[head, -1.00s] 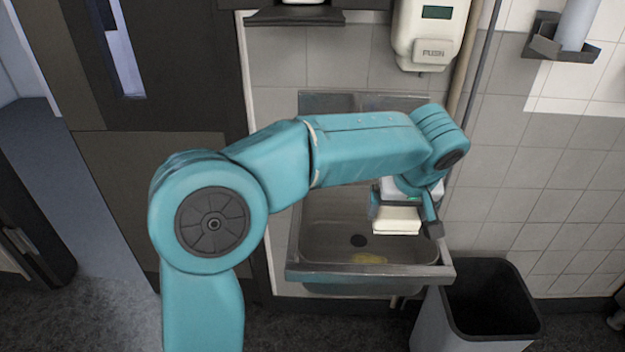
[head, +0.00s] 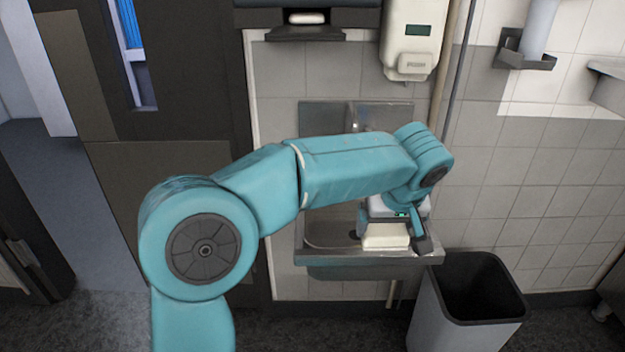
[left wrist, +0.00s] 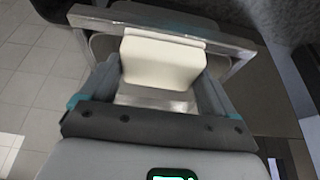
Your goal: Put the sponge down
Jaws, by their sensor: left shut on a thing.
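The sponge (head: 386,236) is a pale cream block. My left gripper (head: 392,240) is shut on it and holds it over the front part of the metal sink (head: 330,256). In the left wrist view the sponge (left wrist: 160,64) sits between the two fingers of my left gripper (left wrist: 163,78), with the sink rim (left wrist: 100,16) beyond it. I cannot tell whether the sponge touches the sink. The arm and sponge hide part of the basin. My right gripper is not in view.
A grey open bin (head: 470,305) stands on the floor at the right of the sink. A white dispenser (head: 412,38) hangs on the tiled wall (head: 530,160) above. A dark door (head: 165,165) is at the left.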

